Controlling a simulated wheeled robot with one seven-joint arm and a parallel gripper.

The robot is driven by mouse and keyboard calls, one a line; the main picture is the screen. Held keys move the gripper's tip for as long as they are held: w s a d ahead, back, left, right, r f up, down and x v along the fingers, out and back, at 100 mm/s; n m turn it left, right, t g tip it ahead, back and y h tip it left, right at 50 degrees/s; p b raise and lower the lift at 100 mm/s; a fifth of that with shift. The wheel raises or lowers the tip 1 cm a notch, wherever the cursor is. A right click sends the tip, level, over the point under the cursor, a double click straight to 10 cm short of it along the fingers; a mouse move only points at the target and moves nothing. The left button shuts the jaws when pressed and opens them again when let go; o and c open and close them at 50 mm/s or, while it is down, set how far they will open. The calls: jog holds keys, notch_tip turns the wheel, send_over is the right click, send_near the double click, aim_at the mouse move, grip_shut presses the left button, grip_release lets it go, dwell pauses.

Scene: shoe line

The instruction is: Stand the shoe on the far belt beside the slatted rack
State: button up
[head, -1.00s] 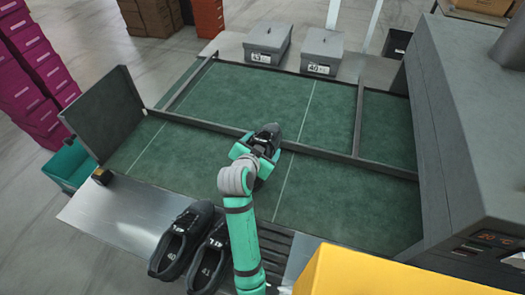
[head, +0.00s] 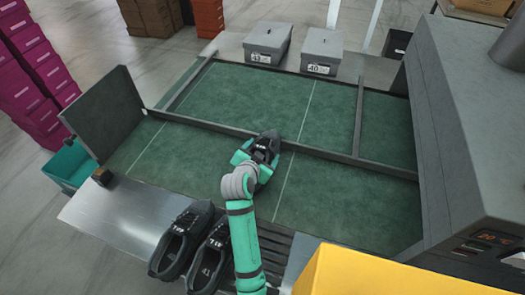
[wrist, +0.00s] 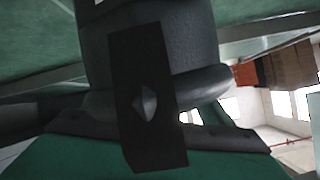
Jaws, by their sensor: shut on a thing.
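My gripper (head: 252,164) is shut on a dark grey shoe (head: 266,146) with a pale mark on it. The shoe is held near the dark divider bar, and in the head view it overlaps the bar; I cannot tell its height above the belt. The far belt (head: 255,105) is the green surface beyond the divider, and it is empty. The slatted rack (head: 276,250) is at the near side, partly hidden by my arm. In the wrist view the shoe (wrist: 190,35) is close up, with a dark finger in front of it.
Two dark shoes (head: 181,240) stand at the near edge, left of my arm. Two grey boxes (head: 268,41) stand behind the far belt. A dark upright panel (head: 105,112) is at left, a large grey machine (head: 465,130) at right. The near belt (head: 190,160) is clear.

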jog(key=o, duration=1.9)
jog(key=shift+f, duration=0.15)
jog(key=shift+c, duration=0.2)
jog(key=shift+r, duration=0.45)
jog(key=v, duration=1.2)
jog(key=shift+f, duration=0.15)
